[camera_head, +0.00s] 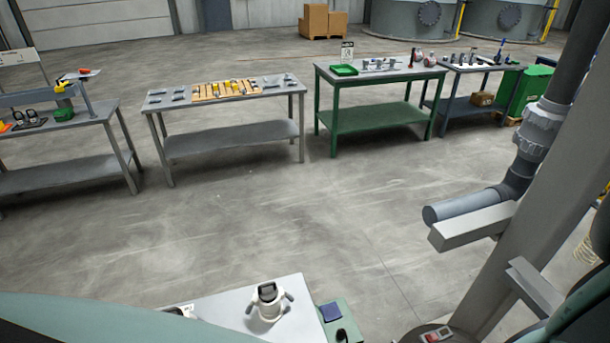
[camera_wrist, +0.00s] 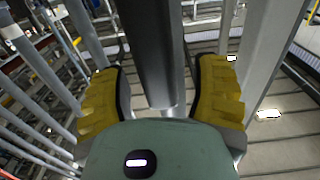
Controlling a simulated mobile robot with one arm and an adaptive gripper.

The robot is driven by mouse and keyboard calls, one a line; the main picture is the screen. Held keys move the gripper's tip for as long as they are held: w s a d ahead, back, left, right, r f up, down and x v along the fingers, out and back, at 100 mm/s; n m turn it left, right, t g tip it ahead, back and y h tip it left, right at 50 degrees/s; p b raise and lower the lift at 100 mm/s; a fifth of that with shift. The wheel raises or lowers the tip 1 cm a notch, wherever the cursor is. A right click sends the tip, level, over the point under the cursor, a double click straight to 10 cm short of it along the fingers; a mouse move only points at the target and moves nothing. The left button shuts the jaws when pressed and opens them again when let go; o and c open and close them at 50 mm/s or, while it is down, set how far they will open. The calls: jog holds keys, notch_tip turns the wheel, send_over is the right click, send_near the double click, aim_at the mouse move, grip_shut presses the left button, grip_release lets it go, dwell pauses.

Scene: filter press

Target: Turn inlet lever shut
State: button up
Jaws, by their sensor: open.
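My gripper (camera_wrist: 160,70) shows in the wrist view, its two yellow-padded fingers spread wide apart. A dark grey bar (camera_wrist: 150,45) stands between the fingers, with a visible gap on each side. I cannot tell whether this bar is the inlet lever or another part, nor how far beyond the fingertips it lies. No lever can be made out for certain in the head view, and my gripper does not show there.
In the head view a grey pipe (camera_head: 470,207) with a collar and a grey post (camera_head: 535,190) stand at the right. Grey (camera_head: 225,105) and green (camera_head: 375,118) workbenches line the back. The concrete floor between is clear. Pale posts flank my fingers in the wrist view.

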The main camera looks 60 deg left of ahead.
jog(key=shift+s, duration=0.1)
grip_shut()
dwell(0.4)
